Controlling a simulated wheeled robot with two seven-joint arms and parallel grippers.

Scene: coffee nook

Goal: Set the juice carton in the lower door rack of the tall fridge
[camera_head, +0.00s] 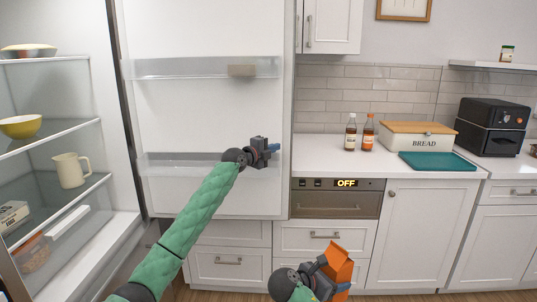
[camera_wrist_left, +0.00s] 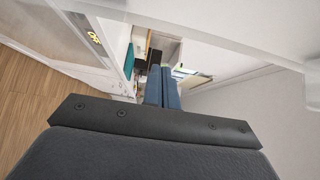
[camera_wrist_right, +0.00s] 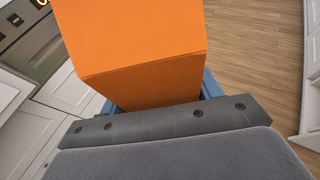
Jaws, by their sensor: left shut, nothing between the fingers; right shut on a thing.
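The orange juice carton (camera_head: 339,264) is low at the bottom middle of the head view, in front of the drawers, and fills the top of the right wrist view (camera_wrist_right: 135,45). My right gripper (camera_head: 341,287) is shut on it. The tall fridge's door (camera_head: 205,120) stands open. Its clear lower door rack (camera_head: 165,164) looks empty where visible; my left arm hides part of it. My left gripper (camera_head: 274,148) is shut and empty by the door's right side, near the rack's height. Its closed blue fingers show in the left wrist view (camera_wrist_left: 162,88).
Fridge shelves at left hold a yellow bowl (camera_head: 20,126), a cream pitcher (camera_head: 70,170) and packages. The counter (camera_head: 320,148) at right carries two bottles, a bread box (camera_head: 418,136) and a teal board (camera_head: 438,161).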

